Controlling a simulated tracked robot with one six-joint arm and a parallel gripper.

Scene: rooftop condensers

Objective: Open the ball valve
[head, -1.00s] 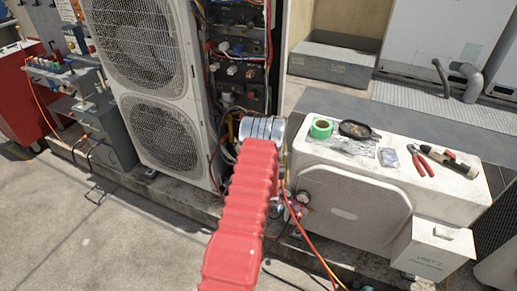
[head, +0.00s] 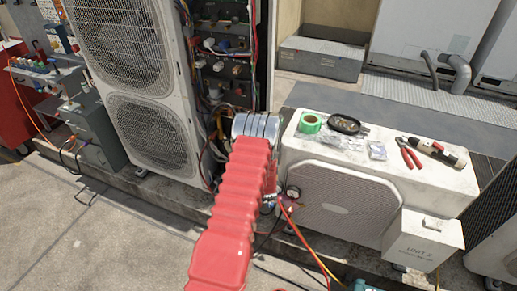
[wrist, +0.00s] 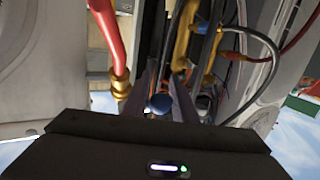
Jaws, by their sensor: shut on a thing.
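In the wrist view my gripper (wrist: 163,100) is shut, its two dark fingers on either side of a small blue round-ended part (wrist: 160,103). The blue part looks like the ball valve's handle, but most of it is hidden between the fingers. I cannot tell how far it is turned. A red hose with a brass fitting (wrist: 121,84) hangs just left of the fingers. In the head view my red arm reaches to the gap between the tall condenser and the low white unit. It hides the gripper and the valve there.
Tall condenser (head: 146,135) stands left of the arm, with open wiring (head: 222,70) beside it. Yellow and black lines (wrist: 190,35) crowd close to the fingers.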

